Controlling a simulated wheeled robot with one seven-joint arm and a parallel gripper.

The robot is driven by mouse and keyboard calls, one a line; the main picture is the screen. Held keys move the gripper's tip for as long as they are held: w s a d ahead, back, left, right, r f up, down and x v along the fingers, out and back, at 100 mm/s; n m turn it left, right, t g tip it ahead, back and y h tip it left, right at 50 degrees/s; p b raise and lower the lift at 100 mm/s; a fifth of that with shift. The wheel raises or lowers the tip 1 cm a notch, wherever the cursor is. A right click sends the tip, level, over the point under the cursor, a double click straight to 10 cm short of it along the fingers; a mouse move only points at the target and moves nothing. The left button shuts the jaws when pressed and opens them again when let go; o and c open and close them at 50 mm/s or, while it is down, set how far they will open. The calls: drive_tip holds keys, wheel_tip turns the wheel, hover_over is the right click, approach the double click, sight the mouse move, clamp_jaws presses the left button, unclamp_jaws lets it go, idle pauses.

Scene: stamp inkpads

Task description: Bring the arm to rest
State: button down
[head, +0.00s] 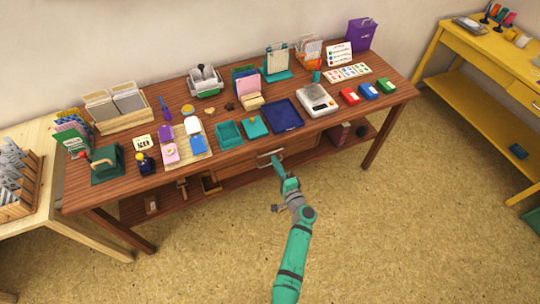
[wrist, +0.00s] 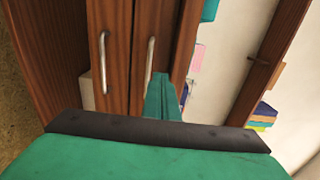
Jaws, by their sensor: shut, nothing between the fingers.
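My teal arm (head: 292,262) reaches up from the bottom of the head view toward the front of the brown wooden table (head: 240,155). My gripper (head: 277,163) is in front of the table's drawer, just below and beside a metal drawer handle (head: 268,154). In the wrist view my gripper's teal fingers (wrist: 163,85) are together and empty, close to a metal handle (wrist: 150,60). A second handle (wrist: 103,62) shows further left there. I cannot tell whether the fingers touch the handle.
The tabletop holds several items, including a teal tray (head: 229,134), a dark blue tray (head: 283,115), a white scale (head: 317,101) and a red inkpad (head: 349,96). A yellow desk (head: 470,85) stands right. Open floor (head: 420,220) lies right of my arm.

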drive_tip(key=v, duration=0.7)
drive_tip(key=shift+s, duration=0.25)
drive_tip(key=shift+d, duration=0.1)
drive_tip(key=s+f+n+g+h, duration=0.2)
drive_tip(key=s+f+n+h, duration=0.15)
drive_tip(key=s, duration=0.95)
drive_tip(key=s+f+n+g+h, duration=0.2)
drive_tip(key=s+f, duration=0.3)
drive_tip(key=s, duration=0.7)
drive_tip(key=s+a+r+n+t, duration=0.1)
drive_tip(key=s+a+r+n, duration=0.2)
drive_tip(key=s+r, duration=0.5)
drive_tip(key=s+a+r+n+t+h, duration=0.1)
drive_tip(key=s+r+n, duration=0.4)
drive_tip(key=r, duration=1.2)
drive_tip(key=s+a, duration=0.1)
drive_tip(key=s, duration=0.3)
drive_tip(key=shift+a+r+t, duration=0.3)
drive_tip(key=shift+a+t, duration=0.1)
